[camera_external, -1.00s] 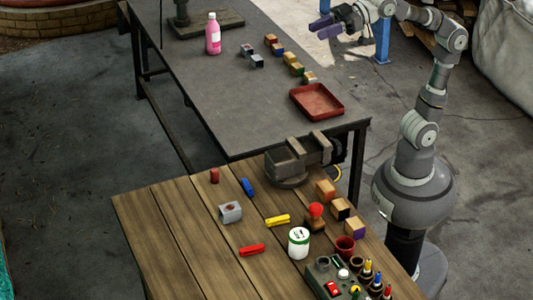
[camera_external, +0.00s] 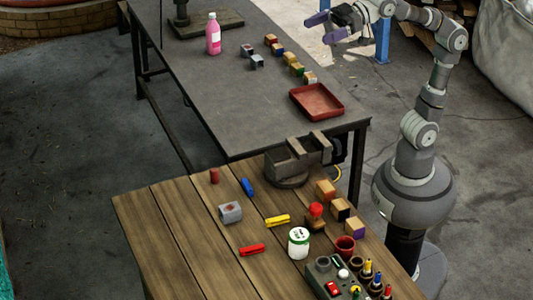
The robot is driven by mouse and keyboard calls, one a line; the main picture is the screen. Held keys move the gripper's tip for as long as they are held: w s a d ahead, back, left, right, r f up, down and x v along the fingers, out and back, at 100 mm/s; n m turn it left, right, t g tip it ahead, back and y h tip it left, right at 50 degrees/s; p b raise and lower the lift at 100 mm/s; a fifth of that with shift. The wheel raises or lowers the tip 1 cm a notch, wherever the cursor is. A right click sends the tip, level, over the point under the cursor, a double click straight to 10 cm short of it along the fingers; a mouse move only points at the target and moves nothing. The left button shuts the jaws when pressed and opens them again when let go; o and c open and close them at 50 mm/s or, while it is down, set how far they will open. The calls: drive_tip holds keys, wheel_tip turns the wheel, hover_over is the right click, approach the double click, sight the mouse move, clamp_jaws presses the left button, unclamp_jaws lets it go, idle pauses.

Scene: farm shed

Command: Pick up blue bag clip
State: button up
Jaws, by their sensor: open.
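The blue bag clip (camera_external: 247,187) lies on the wooden table (camera_external: 165,225), near its far side. It is a small bright blue piece, between a small red cylinder and the yellow clip (camera_external: 277,221). A red clip (camera_external: 252,250) lies nearer the front. My gripper (camera_external: 324,27) is open and empty, raised at the top right beyond the grey table's right edge. It is far from the blue bag clip. Its purple fingers are spread apart.
A vise (camera_external: 292,163) stands at the wooden table's far edge. A grey metal block (camera_external: 230,212), white jar (camera_external: 299,242), red-topped stamp (camera_external: 315,217) and several wooden blocks stand around the clips. The grey table (camera_external: 240,110) holds a red tray (camera_external: 317,101) and pink bottle (camera_external: 213,34).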

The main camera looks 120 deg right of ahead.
drive_tip(key=w+d+f+g+p, duration=0.2)
drive_tip(key=w+f+g+p, duration=0.15)
drive_tip(key=w+f, duration=0.4)
drive_tip(key=m+g+p, duration=0.2)
drive_tip(key=g+p, duration=0.8)
drive_tip(key=g, duration=0.1)
hover_over(247, 185)
drive_tip(key=shift+t, duration=0.25)
drive_tip(key=f, duration=4.1)
drive_tip(key=shift+s+a+f, duration=0.1)
drive_tip(key=shift+s+f, duration=0.1)
drive_tip(key=shift+s, duration=0.15)
drive_tip(key=f, duration=0.1)
drive_tip(key=f+b, duration=0.1)
drive_tip(key=f, duration=0.3)
drive_tip(key=shift+w, duration=0.25)
drive_tip(key=shift+r, duration=0.1)
drive_tip(key=c, duration=0.9)
